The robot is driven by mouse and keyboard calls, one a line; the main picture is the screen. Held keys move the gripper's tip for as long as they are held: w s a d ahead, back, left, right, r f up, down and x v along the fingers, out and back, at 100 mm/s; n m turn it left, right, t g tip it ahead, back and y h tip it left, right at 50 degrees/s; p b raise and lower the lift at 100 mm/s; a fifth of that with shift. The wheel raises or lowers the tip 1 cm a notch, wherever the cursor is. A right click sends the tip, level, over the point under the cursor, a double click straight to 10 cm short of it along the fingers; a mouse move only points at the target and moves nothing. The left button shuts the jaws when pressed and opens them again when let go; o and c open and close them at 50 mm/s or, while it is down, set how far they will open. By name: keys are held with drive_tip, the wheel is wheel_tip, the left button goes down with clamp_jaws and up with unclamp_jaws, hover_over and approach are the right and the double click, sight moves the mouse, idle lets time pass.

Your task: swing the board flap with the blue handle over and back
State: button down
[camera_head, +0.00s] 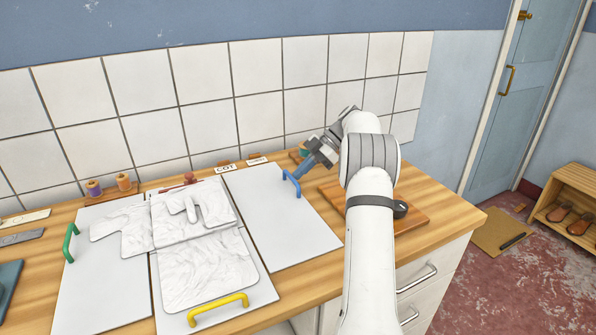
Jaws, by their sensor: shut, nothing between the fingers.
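The board flap with the blue handle is the plain pale right-hand panel (275,222), lying flat on the counter. Its blue handle (292,184) stands at the panel's right edge, toward the back. My gripper (297,176) is shut and empty, with its tips at or very near the blue handle; I cannot tell whether they touch. A crumpled white garment (203,268) lies over the middle panel and partly over the left panel (100,295). The middle panel has a yellow handle (218,308) at its front, and the left panel has a green handle (70,242).
Thread spools (94,188) and small labels (227,168) stand along the back by the tiled wall. A brown wooden board (408,216) lies right of the flap, partly behind my arm. A dark teal item (9,285) is at the left edge. Free air lies above the panels.

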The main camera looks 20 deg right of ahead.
drive_tip(key=shift+a+f, duration=0.3)
drive_tip(key=shift+f, duration=0.55)
drive_tip(key=r+p, duration=0.1)
drive_tip(key=r, duration=0.1)
drive_tip(key=r+p, duration=0.1)
drive_tip(key=r, duration=0.1)
drive_tip(key=d+r+p, duration=0.1)
drive_tip(key=shift+w+r, duration=0.2)
drive_tip(key=shift+r, duration=0.2)
drive_tip(key=d+f, duration=0.1)
drive_tip(key=d, duration=0.2)
drive_tip(key=d+f, duration=0.2)
drive_tip(key=d, duration=0.1)
drive_tip(key=d+f, duration=0.2)
drive_tip(key=d, duration=0.1)
drive_tip(key=shift+f, duration=0.25)
